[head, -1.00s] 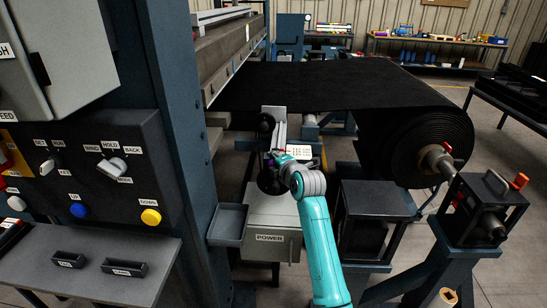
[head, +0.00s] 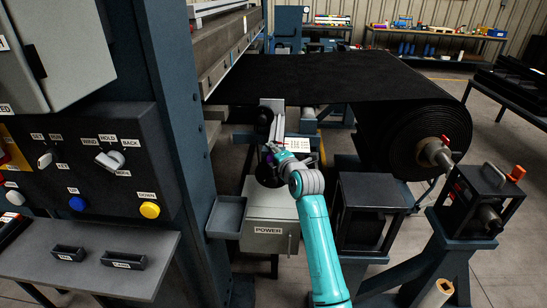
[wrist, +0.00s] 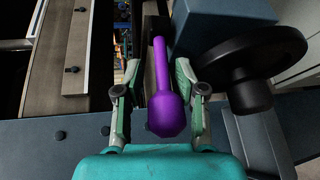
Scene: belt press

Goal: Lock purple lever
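The purple lever (wrist: 166,112) stands out in the wrist view, a thin shaft ending in a thick faceted knob toward me. My gripper (wrist: 158,100) is open, with one finger on each side of the knob. Dark gaps show between the knob and both fingers, so I see no contact. In the head view my gripper (head: 273,153) is at the dark post above the grey power box, and only a small purple patch of the lever shows beside it. The lever's base is hidden there.
A black handwheel (wrist: 250,65) is close to the right finger in the wrist view. The grey POWER box (head: 269,218) and a small blue tray (head: 226,217) are below my gripper. The black belt roll (head: 425,140) stands to the right, the control panel (head: 90,160) to the left.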

